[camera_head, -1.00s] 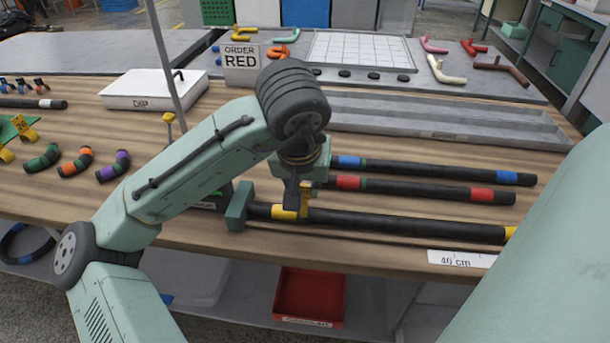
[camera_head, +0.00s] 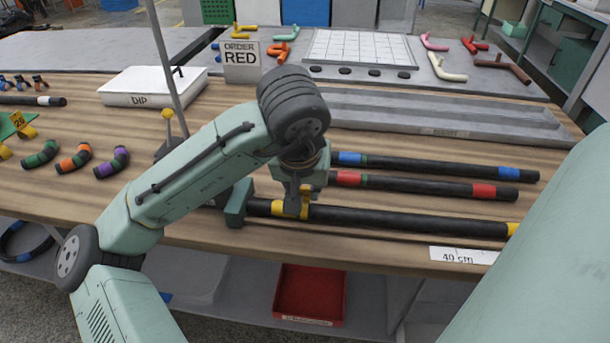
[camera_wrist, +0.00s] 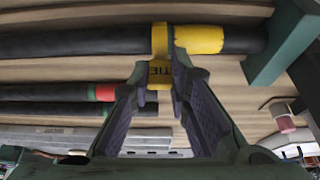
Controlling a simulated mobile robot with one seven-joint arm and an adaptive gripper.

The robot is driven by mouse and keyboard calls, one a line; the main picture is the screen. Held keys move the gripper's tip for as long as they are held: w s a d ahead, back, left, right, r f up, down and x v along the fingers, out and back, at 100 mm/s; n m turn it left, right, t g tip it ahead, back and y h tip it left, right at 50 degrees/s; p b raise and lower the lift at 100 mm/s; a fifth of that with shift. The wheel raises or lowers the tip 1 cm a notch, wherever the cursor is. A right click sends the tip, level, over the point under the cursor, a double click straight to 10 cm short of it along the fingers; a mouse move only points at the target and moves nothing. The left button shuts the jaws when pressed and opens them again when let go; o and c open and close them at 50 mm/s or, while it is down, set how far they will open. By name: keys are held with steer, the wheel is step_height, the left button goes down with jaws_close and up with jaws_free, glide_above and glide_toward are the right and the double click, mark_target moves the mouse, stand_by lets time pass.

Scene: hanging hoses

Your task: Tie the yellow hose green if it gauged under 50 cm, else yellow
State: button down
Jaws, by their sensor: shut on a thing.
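The yellow-banded black hose (camera_head: 410,222) lies along the front of the table, its left end at a green block (camera_head: 237,203). My gripper (camera_head: 294,210) is over the hose near that end. In the wrist view, my gripper (camera_wrist: 160,88) is shut on the tab of a yellow tie (camera_wrist: 159,68) marked TIE. The tie crosses the hose beside its yellow band (camera_wrist: 199,39); whether it closes underneath is hidden. A "40 cm" label (camera_head: 463,256) sits on the table edge near the hose's right end.
Behind lie a red-banded hose (camera_head: 430,188) and a blue-banded hose (camera_head: 440,168), each with a green ring beside its left band. A grey tray (camera_head: 450,112), white DIP box (camera_head: 153,86) and ORDER RED sign (camera_head: 241,62) stand farther back.

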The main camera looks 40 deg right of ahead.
steer(key=shift+f+b, duration=0.45)
steer(key=shift+f, duration=0.3)
stand_by(0.3)
steer(key=c, duration=1.4)
jaws_free()
steer(key=shift+c, duration=0.2)
